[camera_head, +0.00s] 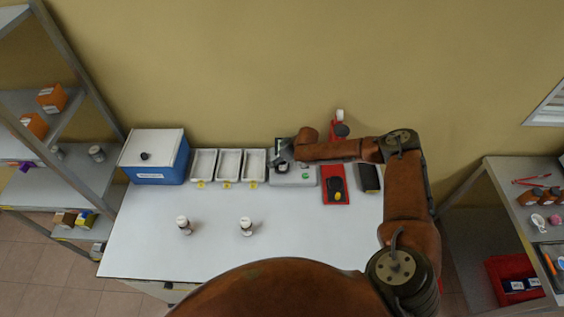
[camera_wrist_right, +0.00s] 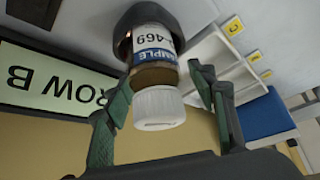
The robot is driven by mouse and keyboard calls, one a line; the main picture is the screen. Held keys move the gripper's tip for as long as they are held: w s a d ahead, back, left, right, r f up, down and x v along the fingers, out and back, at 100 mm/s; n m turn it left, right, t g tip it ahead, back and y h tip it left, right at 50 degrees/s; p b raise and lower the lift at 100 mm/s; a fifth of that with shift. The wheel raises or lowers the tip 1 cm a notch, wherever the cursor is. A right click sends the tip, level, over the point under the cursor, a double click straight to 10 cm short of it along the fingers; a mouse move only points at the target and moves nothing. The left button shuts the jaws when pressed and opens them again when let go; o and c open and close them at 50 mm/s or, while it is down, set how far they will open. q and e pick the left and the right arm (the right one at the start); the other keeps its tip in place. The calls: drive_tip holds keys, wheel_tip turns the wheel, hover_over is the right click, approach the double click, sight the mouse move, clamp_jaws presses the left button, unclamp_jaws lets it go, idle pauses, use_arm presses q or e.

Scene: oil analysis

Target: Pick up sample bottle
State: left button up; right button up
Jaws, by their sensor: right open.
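A sample bottle (camera_wrist_right: 155,60) with a white cap and a white-and-blue label reading "SAMPLE" and "-469" sits in a dark round holder (camera_wrist_right: 128,22) in the right wrist view. My right gripper (camera_wrist_right: 163,84) is open, with its dark green fingers on either side of the bottle near the cap; neither clearly touches it. In the head view the right gripper (camera_head: 283,157) is over a grey device (camera_head: 295,178) at the back of the white table (camera_head: 210,260), largely covering the bottle there. My left gripper is out of view.
A lit screen (camera_wrist_right: 45,85) reading "ROW B" stands beside the holder. Three white trays (camera_head: 228,165) with yellow tags and a blue box (camera_head: 155,157) are left of the device. A red mat (camera_head: 335,197) with a yellow-and-black item lies to its right. The table's front is mostly clear.

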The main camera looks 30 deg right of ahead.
drive_tip(key=shift+c, duration=0.2)
drive_tip(key=c, duration=1.3)
clamp_jaws()
